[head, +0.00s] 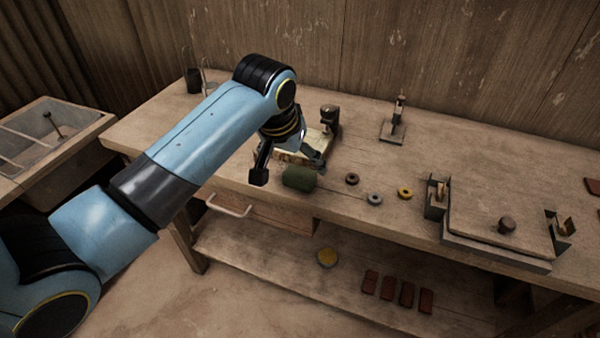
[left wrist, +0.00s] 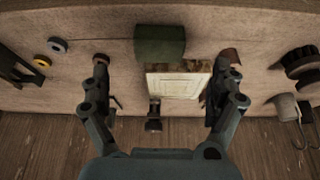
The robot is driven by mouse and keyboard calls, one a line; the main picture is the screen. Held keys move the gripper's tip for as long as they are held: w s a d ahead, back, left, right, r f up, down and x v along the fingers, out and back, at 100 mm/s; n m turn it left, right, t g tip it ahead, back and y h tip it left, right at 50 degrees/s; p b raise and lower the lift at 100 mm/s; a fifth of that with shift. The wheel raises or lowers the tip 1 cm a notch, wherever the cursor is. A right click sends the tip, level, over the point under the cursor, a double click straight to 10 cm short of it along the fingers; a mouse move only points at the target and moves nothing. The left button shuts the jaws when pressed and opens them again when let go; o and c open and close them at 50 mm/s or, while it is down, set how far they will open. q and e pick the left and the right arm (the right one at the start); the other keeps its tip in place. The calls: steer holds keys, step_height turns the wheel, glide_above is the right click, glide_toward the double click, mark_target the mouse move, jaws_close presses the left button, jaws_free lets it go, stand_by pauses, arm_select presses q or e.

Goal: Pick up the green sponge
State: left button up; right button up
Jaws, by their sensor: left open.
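The green sponge (head: 299,178) lies on the workbench close to its front edge. In the left wrist view the green sponge (left wrist: 160,43) shows as a dark green block above the middle of the picture. My left gripper (head: 287,167) is open and empty, pointing down just behind the sponge. In the left wrist view the fingers of my left gripper (left wrist: 164,64) are spread wide, with the sponge lying between their lines and toward the tips. I cannot tell the exact height of the fingertips above the bench. My right gripper is not in view.
A pale block (left wrist: 178,83) lies right beside the sponge, under the gripper. A dark upright tool (head: 330,119) stands behind. The bench (head: 375,155) is clear between the rings and the rear stand (head: 396,125).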

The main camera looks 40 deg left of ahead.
mark_target(300, 173)
arm_select(q)
steer(key=x, duration=0.7)
steer(key=shift+w, duration=0.15)
steer(key=c, duration=1)
